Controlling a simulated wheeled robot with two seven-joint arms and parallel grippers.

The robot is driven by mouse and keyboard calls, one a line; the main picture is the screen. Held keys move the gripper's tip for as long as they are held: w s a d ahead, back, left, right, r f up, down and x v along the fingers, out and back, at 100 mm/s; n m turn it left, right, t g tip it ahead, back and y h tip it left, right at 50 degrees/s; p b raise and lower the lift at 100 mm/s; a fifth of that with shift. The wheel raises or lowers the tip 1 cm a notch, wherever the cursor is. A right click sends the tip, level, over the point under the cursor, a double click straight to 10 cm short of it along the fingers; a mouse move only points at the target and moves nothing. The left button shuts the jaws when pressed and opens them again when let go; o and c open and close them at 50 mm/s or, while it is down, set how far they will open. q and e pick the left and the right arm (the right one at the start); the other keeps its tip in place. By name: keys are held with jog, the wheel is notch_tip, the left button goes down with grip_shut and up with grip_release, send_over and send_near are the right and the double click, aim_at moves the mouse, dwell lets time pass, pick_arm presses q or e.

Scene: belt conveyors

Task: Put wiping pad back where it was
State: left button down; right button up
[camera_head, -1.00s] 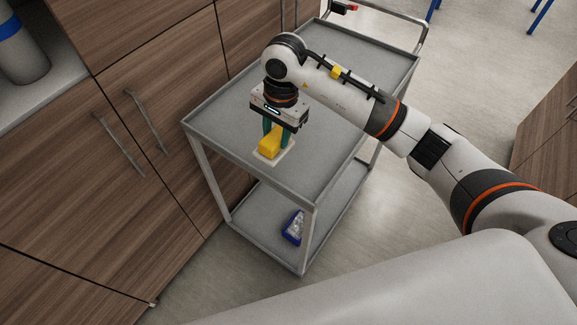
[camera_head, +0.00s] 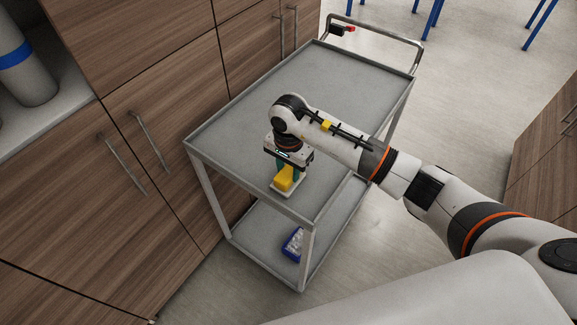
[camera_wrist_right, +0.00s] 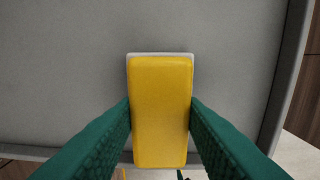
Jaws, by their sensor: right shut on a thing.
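The yellow wiping pad (camera_head: 285,178) is at the near end of the cart's grey top shelf (camera_head: 235,130). A thin white plate (camera_head: 276,191) shows under it, and its pale edge also shows in the right wrist view (camera_wrist_right: 160,54). My right gripper (camera_head: 287,173) points down with its green fingers on both sides of the pad. In the right wrist view the pad (camera_wrist_right: 161,110) fills the space between the fingers, which press on its sides. I cannot tell whether the pad rests on the plate or sits just above it. My left gripper is not in view.
The cart has a raised rim and a lower shelf (camera_head: 260,232) with a blue box (camera_head: 293,243) on it. Wooden cabinets (camera_head: 110,185) stand close along the left. A red and black item (camera_head: 342,29) is at the cart's far handle. Most of the top shelf is clear.

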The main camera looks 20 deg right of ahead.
aim_at(289, 171)
jog(key=o, duration=1)
jog(key=shift+o, duration=0.2)
notch_tip(289, 171, up, 12)
jog(key=b, duration=0.3)
jog(key=shift+f, duration=0.1)
